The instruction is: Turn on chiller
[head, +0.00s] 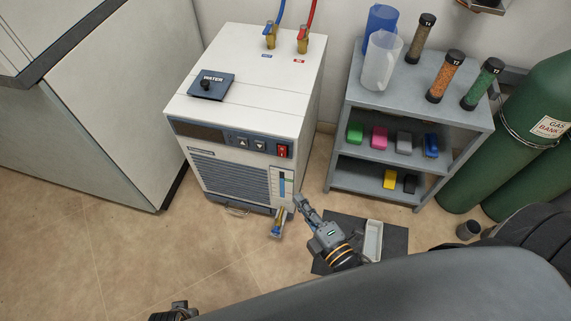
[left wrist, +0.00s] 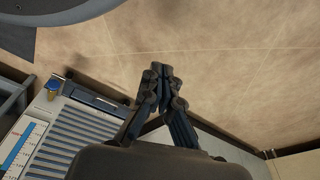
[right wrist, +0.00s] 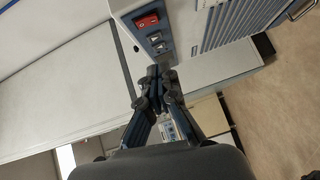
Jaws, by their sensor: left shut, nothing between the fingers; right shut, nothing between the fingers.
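The chiller (head: 245,100) is a white box with a blue-grey vented front. Its red rocker switch (head: 283,151) sits at the right end of the front panel, beside two arrow buttons (head: 251,144). The display (head: 200,131) is dark. My right gripper (head: 298,201) is shut and empty, low at the chiller's front right corner, below the switch. In the right wrist view the switch (right wrist: 147,20) shows above the shut fingertips (right wrist: 160,73), apart from them. My left gripper (left wrist: 161,70) is shut and empty; only part of it shows at the head view's bottom edge.
A black-knobbed WATER cap (head: 211,85) and blue and red hose fittings are on the chiller's top. A brass-and-blue drain valve (head: 278,222) is low at its front. A grey shelf (head: 345,128) with jugs and tubes stands right, beside green gas cylinders (head: 540,110). Floor at left is clear.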

